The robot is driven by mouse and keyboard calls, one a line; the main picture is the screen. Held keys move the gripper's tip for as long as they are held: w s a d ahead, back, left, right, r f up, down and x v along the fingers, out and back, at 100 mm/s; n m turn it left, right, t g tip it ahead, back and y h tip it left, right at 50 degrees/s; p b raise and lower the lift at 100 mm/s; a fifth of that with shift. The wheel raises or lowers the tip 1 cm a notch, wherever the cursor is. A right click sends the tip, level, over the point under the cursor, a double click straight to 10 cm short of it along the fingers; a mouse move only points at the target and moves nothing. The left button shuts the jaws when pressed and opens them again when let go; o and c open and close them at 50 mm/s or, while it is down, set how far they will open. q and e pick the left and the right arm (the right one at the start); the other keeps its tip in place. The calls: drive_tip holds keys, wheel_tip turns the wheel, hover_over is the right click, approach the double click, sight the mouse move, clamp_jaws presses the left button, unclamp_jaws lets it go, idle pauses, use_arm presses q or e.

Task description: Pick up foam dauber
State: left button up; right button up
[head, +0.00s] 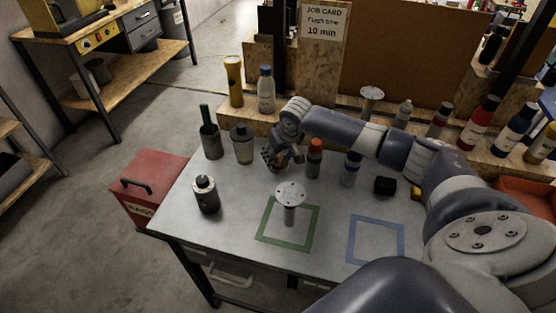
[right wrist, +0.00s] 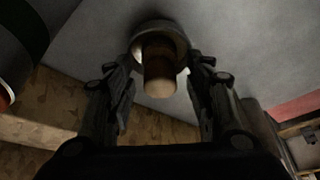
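My right gripper (head: 274,158) reaches over the far middle of the grey table, fingers pointing down. In the right wrist view its two fingers (right wrist: 160,98) are spread apart. A short brown cylinder with a pale tan end (right wrist: 160,72), which looks like the foam dauber, stands between them inside a round grey rim (right wrist: 140,48). Gaps show on both sides of it, so the fingers do not appear to touch it. In the head view the gripper mostly hides this thing. My left gripper is not in view.
An orange-capped bottle (head: 314,160) stands close right of the gripper, a lidded cup (head: 243,145) close left. A round-topped post (head: 290,198) stands in the green square outline (head: 262,233). The blue square outline (head: 351,243) is empty. A wooden shelf (head: 262,120) borders the back.

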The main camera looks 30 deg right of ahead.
drive_tip(key=c, duration=1)
drive_tip(key=shift+o, duration=0.2)
